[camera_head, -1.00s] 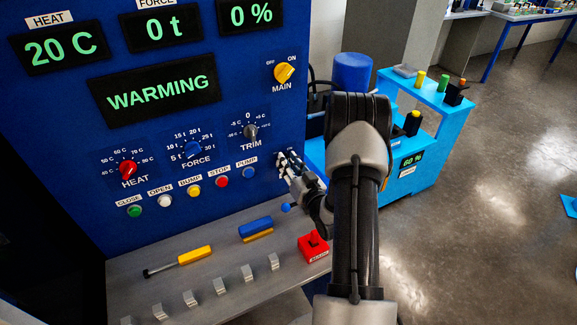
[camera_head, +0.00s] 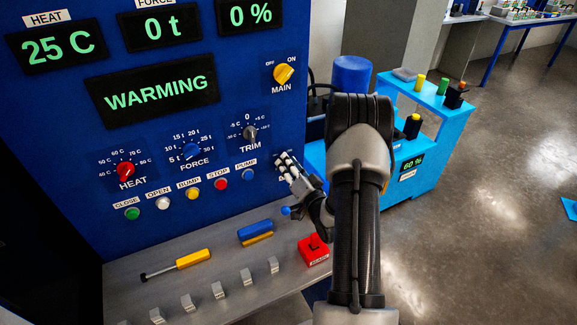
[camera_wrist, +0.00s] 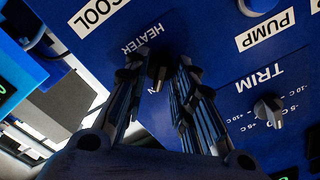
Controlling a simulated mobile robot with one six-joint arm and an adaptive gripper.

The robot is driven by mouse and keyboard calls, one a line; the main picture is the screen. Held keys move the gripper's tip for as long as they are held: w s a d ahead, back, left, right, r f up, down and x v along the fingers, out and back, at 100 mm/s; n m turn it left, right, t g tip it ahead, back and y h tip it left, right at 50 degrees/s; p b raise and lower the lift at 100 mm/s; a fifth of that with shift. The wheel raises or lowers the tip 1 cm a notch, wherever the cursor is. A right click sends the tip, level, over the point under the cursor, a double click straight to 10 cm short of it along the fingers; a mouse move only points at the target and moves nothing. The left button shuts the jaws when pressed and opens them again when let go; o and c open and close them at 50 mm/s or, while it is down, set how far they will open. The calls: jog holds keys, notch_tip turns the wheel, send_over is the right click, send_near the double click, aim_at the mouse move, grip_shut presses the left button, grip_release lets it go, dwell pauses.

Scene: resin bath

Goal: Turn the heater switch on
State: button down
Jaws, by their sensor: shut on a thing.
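The heater switch (camera_wrist: 159,76) is a small dark knob under the HEATER label on the blue panel in the wrist view. My gripper (camera_wrist: 156,66) has its two fingers on either side of the knob, shut on it. In the head view, my gripper (camera_head: 286,165) reaches the panel's lower right, right of the PUMP button. It hides the heater switch there. The status display (camera_head: 153,88) reads WARMING and the heat display (camera_head: 51,48) reads 25 C.
Near my gripper are the blue PUMP button (camera_head: 248,174), the TRIM knob (camera_head: 249,132) and the yellow MAIN switch (camera_head: 283,73). A grey shelf below holds a yellow-handled tool (camera_head: 192,258), a blue-and-yellow block (camera_head: 254,231) and a red box (camera_head: 314,252). A light-blue stand (camera_head: 415,170) is at the right.

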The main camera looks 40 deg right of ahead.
dwell(0.3)
jog(key=c, duration=1.7)
grip_release()
jog(key=shift+s, duration=0.1)
jog(key=v, duration=1.2)
jog(key=shift+a, duration=0.1)
jog(key=shift+w, duration=0.2)
